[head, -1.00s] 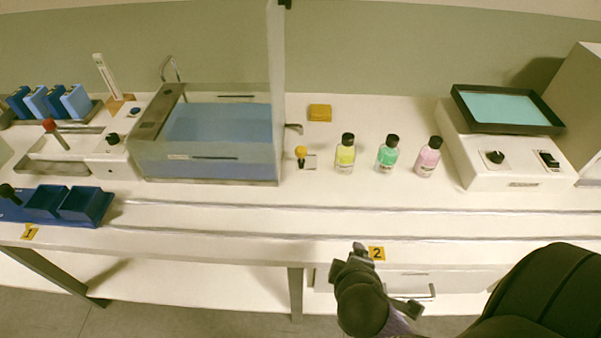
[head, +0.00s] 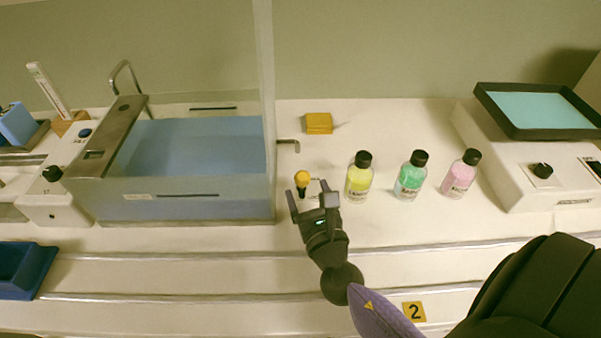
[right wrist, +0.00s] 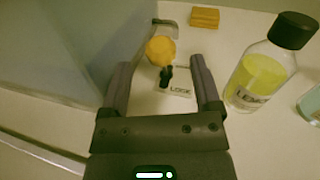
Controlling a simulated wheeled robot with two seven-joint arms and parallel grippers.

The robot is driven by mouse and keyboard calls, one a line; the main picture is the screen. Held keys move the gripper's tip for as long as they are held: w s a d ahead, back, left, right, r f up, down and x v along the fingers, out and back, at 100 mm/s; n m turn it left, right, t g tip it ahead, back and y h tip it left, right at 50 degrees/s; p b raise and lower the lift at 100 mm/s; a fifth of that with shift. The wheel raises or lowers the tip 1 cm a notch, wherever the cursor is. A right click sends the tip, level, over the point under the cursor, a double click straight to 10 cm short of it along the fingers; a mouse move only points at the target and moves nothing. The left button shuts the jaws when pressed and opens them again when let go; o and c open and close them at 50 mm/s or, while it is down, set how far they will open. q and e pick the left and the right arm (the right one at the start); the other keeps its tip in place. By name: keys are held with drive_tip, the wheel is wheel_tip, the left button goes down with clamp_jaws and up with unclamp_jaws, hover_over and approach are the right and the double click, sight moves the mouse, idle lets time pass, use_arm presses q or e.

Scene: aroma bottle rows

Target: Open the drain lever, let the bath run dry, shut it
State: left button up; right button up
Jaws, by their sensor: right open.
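The drain lever, with a yellow-orange knob (head: 302,178) on a dark stem, stands on the counter just right of the bath. The bath (head: 190,208) is a clear-walled tank holding blue water (head: 195,150). My right gripper (head: 309,188) is open, its fingers pointing at the lever from the front. In the right wrist view the knob (right wrist: 161,51) shows between and just beyond the two fingertips, with a small plate marked "LOCK" beside its stem (right wrist: 178,90). I cannot tell whether the fingers touch it. My left gripper is not in view.
A yellow-labelled bottle (head: 359,180) stands close right of my right gripper, with green (head: 410,178) and pink (head: 460,176) bottles further right. A bent metal spout (head: 290,143) sticks out of the bath's right side. A yellow block (head: 318,123) lies behind the lever.

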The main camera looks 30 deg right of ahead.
sight(305, 185)
drive_tip(key=x, duration=0.4)
drive_tip(key=shift+w+d, duration=0.15)
drive_tip(key=shift+w, duration=0.1)
drive_tip(key=shift+c, duration=0.3)
clamp_jaws()
idle(0.9)
